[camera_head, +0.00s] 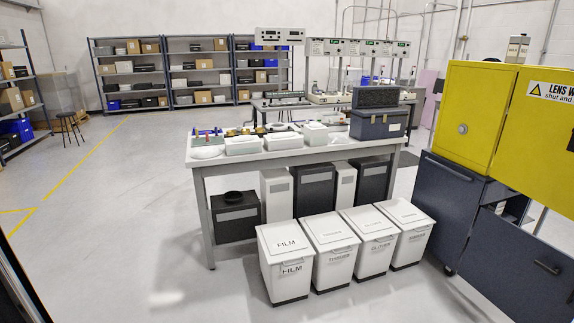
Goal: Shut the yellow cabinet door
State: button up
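The yellow cabinet (478,105) stands at the right edge of the head view, on top of a dark blue-grey cabinet. Its left face has a small round grey fitting. A yellow panel (540,125) with a white "LENS W... shut and" label (552,92) runs from that face's right edge out of the picture. A dark handle (571,141) is partly seen at the picture edge. The panel's far end is cut off, so I cannot tell how far the door stands open. My gripper is not in view.
The dark cabinet (450,205) below has a handled panel (520,265) jutting toward the front right. White lidded bins (287,262) stand before a white workbench (285,157), left of the cabinets. Grey floor is free at front and left. Shelves (190,72) line the back wall.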

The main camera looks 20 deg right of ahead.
aim_at(533, 157)
jog(key=i+z, duration=0.8)
jog(key=i+j+z, duration=0.2)
jog(key=i+z, duration=0.95)
jog(key=i+l+u, duration=0.15)
jog(key=i, duration=0.45)
